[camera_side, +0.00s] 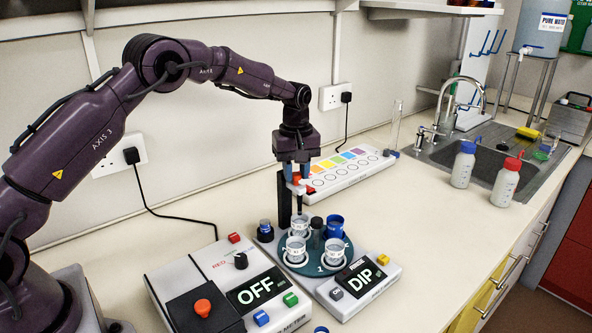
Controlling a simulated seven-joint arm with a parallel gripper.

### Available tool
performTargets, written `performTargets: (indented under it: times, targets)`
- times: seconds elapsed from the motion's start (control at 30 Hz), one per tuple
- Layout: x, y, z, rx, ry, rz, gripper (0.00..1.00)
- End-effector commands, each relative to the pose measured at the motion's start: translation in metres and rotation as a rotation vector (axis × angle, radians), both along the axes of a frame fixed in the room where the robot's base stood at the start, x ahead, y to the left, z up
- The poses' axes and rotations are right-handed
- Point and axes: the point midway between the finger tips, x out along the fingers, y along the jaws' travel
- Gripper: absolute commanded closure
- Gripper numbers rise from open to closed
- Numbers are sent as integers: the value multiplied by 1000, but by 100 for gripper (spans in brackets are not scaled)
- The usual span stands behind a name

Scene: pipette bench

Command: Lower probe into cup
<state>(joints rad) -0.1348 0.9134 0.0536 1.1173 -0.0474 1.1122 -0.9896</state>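My gripper (297,171) points straight down above the back of the dip station. Its blue-grey fingertips are at a small red and white part at the top of the black post (284,200); whether they grip it is too small to tell. A thin dark probe (300,203) hangs upright below that part, over a white cup (299,222) at the back of the teal round tray (281,250). Whether its tip is inside the cup is unclear. The tray also holds two front white cups (296,251) (334,253), a blue cup (335,225) and a dark cylinder (317,236).
The dip station's front panel (362,284) reads DIP. A meter box (229,291) reading OFF stands left of it. A colour-strip panel (343,171) lies behind. Two wash bottles (463,165) (506,183) stand by the sink (490,160). The counter right of the station is clear.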

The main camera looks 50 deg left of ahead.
Motion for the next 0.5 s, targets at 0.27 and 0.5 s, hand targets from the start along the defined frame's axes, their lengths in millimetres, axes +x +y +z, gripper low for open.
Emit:
performTargets:
  times: [0.27,0.5]
  targets:
    - [0,-1,-27,-1,4,0,100]
    - [0,0,-56,1,-1,-1,100]
